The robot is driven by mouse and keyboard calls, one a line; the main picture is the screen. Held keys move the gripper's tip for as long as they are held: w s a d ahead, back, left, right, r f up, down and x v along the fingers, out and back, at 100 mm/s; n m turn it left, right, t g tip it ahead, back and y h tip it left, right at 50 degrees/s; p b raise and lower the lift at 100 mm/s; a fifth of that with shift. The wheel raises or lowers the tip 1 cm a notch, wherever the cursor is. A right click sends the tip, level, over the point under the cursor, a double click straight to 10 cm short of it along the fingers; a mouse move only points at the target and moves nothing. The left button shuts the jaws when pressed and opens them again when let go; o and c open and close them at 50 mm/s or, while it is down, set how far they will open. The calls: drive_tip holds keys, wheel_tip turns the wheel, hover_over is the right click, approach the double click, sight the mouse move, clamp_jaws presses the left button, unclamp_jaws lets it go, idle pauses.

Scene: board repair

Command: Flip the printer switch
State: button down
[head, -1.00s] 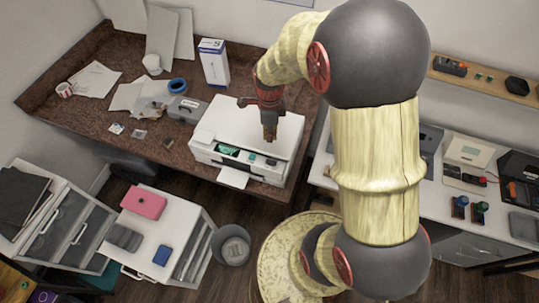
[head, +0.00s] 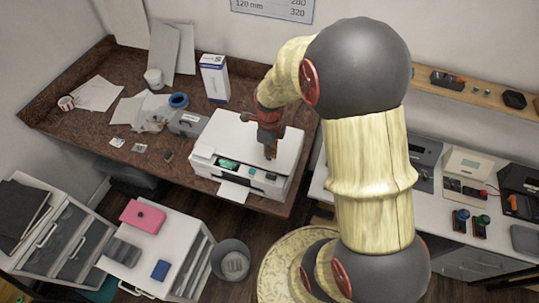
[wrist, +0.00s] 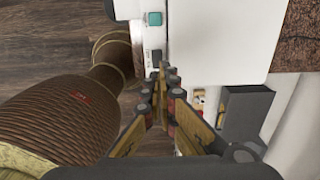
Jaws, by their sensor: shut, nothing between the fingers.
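The white printer (head: 255,145) stands on the brown desk in the head view, with its control panel along the near edge and a paper tray sticking out in front. In the head view my gripper (head: 270,156) points down at the near right part of the printer, close to its front edge. In the wrist view the printer (wrist: 220,35) fills the top, with a teal button (wrist: 155,18) and a small dark grey switch-like part (wrist: 156,58) on its front strip. My gripper (wrist: 163,72) is shut and empty, its tips close beside that part. Contact cannot be told.
Cabinets (head: 165,240) and a bin (head: 231,260) stand in front. A white bench (head: 450,225) with devices is at the right.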

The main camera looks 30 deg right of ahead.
sight(269, 174)
wheel_tip(269, 174, down, 11)
drive_tip(key=shift+f+p, duration=0.2)
drive_tip(key=shift+p, duration=0.45)
